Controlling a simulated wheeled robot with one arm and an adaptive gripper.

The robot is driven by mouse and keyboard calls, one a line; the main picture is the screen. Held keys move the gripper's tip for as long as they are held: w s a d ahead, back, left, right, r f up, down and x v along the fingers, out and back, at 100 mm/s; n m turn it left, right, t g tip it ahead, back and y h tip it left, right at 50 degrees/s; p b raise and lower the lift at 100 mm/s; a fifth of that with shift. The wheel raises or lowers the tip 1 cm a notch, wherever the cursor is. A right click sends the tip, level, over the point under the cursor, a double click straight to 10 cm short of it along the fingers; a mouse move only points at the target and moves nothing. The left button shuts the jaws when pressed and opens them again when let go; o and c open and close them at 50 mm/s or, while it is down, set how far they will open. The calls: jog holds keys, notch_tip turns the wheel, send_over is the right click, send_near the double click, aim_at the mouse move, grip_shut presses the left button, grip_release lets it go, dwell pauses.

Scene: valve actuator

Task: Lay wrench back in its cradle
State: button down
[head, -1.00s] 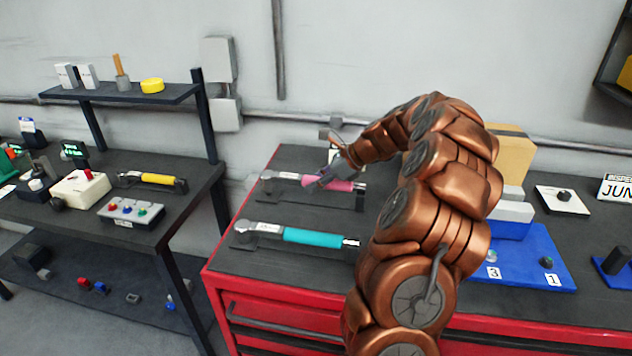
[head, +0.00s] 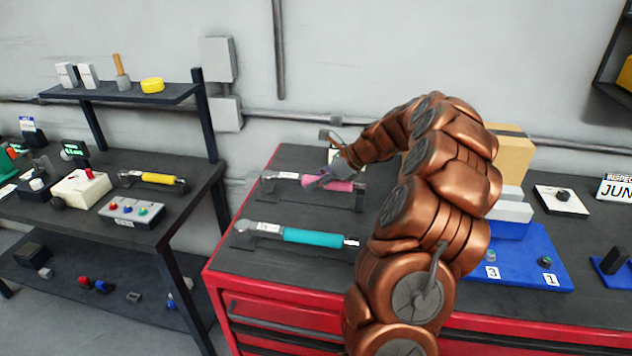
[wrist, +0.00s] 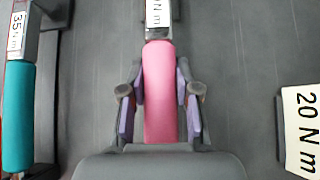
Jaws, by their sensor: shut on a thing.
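The wrench with a pink handle (wrist: 160,95) lies lengthwise between the fingers of my gripper (wrist: 160,110) in the wrist view. My gripper is shut on the pink handle. In the head view the pink-handled wrench (head: 345,186) is at the back of the red cabinet's top, and my gripper (head: 328,180) is over its handle. The wrench lies level at its cradle (head: 268,185), whose left support shows under the head end. Whether it rests fully on the supports cannot be told. The handle's far end is partly hidden by my gripper.
A teal-handled wrench (head: 310,237) lies in a cradle in front; it also shows in the wrist view (wrist: 18,115). A "20 N m" label (wrist: 303,130) stands right of my gripper. A blue board (head: 530,265) and a cardboard box (head: 515,155) are to the right.

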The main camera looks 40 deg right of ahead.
jog(key=shift+f, duration=1.15)
jog(key=c, duration=0.8)
grip_release()
jog(key=shift+o, duration=0.2)
jog(key=v, duration=1.2)
jog(key=shift+s+d, duration=0.1)
